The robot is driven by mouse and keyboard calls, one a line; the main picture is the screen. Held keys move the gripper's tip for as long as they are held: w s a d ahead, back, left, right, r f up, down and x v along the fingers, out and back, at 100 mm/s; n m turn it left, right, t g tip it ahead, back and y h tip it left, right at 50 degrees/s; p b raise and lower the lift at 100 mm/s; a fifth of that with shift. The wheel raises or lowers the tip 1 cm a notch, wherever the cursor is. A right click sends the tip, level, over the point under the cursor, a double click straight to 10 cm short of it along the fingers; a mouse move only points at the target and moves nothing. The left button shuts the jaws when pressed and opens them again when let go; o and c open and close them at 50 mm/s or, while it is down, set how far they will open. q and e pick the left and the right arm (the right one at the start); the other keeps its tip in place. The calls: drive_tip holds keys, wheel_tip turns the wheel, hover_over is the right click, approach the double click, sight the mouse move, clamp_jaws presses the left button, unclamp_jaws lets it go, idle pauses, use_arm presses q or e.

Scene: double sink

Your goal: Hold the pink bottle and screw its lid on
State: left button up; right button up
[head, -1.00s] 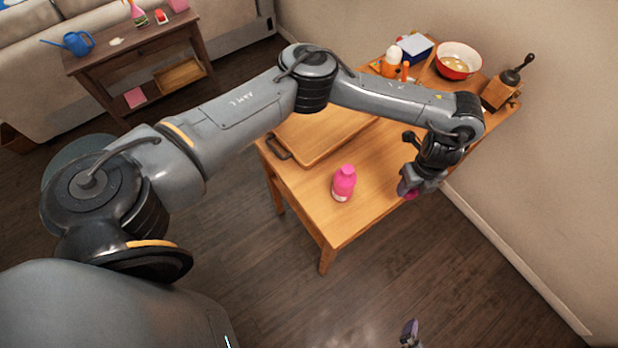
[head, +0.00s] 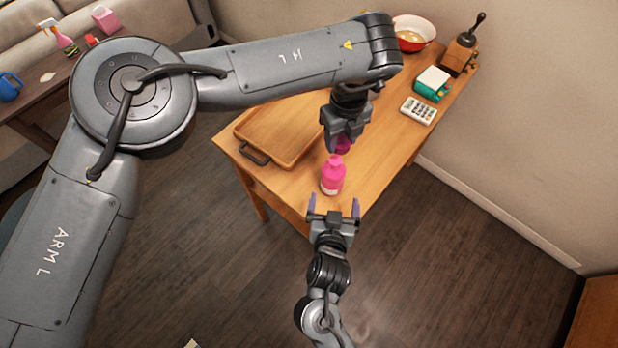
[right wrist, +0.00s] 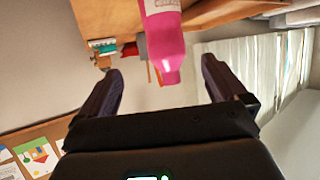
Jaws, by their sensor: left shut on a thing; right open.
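The pink bottle (head: 332,178) stands upright on the wooden table near its front edge; it also shows upside down in the right wrist view (right wrist: 162,30). My left gripper (head: 342,138) is shut on a dark magenta lid (head: 343,147), partly hidden by the fingers. It holds the lid just behind and above the bottle, apart from it as far as I can tell. My right gripper (head: 334,206) is open and empty in front of the bottle. Its fingers point at the bottle, which lies ahead of the gap between them (right wrist: 160,75).
A wooden tray (head: 275,140) with a dark handle lies left of the bottle. A calculator (head: 418,110), a green and white box (head: 432,83), a red bowl (head: 412,36) and a grinder (head: 461,50) stand farther back. The table right of the bottle is clear.

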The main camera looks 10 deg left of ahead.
sight(333, 173)
use_arm(q)
drive_tip(key=shift+a+r, duration=0.2)
drive_tip(key=shift+a, duration=0.05)
use_arm(e)
drive_tip(key=shift+a, duration=0.4)
drive_tip(key=shift+w, duration=0.15)
drive_tip(key=x, duration=1.1)
drive_tip(key=shift+w+a+f, duration=0.1)
drive_tip(key=shift+w, duration=0.25)
drive_tip(key=c, duration=1.5)
use_arm(q)
drive_tip(key=shift+f, duration=2.55)
drive_tip(key=shift+f, duration=0.1)
drive_tip(key=shift+f, duration=0.75)
drive_tip(key=shift+f, duration=0.55)
